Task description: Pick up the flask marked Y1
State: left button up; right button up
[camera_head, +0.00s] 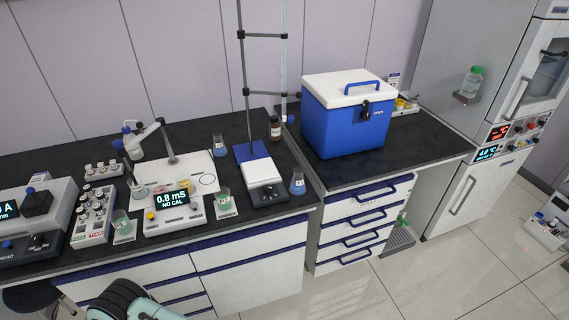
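Two small conical flasks with blue contents stand on the black bench. One flask (297,183) is at the front right edge, beside the white stirrer plate. The other flask (219,146) stands further back, left of the blue stand base. Their markings are too small to read, so I cannot tell which is Y1. Neither of my grippers shows. Only a rounded dark and teal part, probably of my arm, shows at the bottom left, well below the flasks.
A stirrer plate (264,182) with a tall rod stand is right next to the front flask. A conductivity meter (174,212), green beakers (223,201) and a vial rack (93,214) crowd the left. A blue cooler (345,120) stands on the right bench. Floor in front is clear.

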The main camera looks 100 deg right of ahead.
aim_at(298, 187)
jog(key=z, duration=3.1)
